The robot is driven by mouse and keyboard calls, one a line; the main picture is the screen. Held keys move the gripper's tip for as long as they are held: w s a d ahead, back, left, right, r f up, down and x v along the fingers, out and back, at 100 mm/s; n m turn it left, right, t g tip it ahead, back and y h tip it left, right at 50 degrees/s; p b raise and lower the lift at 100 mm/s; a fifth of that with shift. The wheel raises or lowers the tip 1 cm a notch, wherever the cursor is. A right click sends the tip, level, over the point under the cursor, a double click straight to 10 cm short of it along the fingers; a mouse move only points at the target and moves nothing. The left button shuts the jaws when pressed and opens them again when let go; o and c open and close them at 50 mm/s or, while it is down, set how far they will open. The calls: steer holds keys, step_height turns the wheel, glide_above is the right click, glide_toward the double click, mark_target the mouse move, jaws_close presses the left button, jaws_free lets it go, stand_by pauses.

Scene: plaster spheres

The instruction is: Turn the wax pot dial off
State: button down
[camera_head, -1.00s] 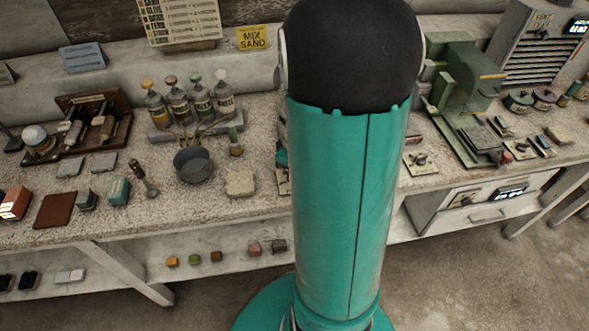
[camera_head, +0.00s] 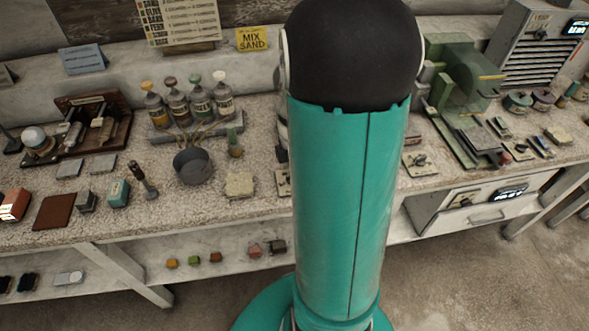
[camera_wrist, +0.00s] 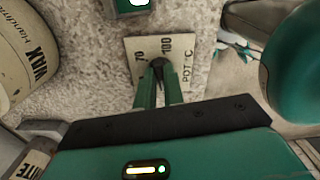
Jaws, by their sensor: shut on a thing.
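In the wrist view the wax pot dial (camera_wrist: 158,62) is a small dark knob on a cream plate (camera_wrist: 134,47) marked 70, 100 and POT °C. My gripper (camera_wrist: 158,70) has its two green fingers closed on the knob from below in the picture. The fingers hide part of the knob, so its pointer setting cannot be read. The cream wax pot (camera_wrist: 25,62), lettered WAX, stands at the left of the wrist view. In the head view my arm hides the gripper and the dial; only an edge of the plate (camera_head: 283,183) shows.
A small green box with a lit display (camera_wrist: 131,6) sits just beyond the plate. In the head view, a grey bowl (camera_head: 192,166), a pale stone block (camera_head: 240,185) and several bottles are left of my arm. A green machine (camera_head: 463,85) stands to the right.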

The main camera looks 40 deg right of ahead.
steer(key=shift+d+n, duration=0.1)
steer(key=shift+n, duration=0.5)
steer(key=c, duration=1.5)
jaws_free()
steer(key=shift+r, duration=0.1)
step_height(320, 180, up, 14)
steer(key=shift+f, duration=0.2)
steer(key=s+a+r+m+t, duration=0.1)
steer(key=a+r+m+t, duration=0.1)
steer(key=a+m, duration=0.3)
steer(key=s+a+r+m+t, duration=0.1)
steer(key=s+a+r+m, duration=0.1)
steer(key=a, duration=0.8)
steer(key=s+a+r+m+t, duration=0.1)
steer(key=a+r+m+t, duration=0.1)
steer(key=a+m, duration=0.5)
steer(key=shift+s+a+r+m+t, duration=0.3)
steer(key=shift+s+a+r, duration=0.1)
steer(key=shift+a+r, duration=0.45)
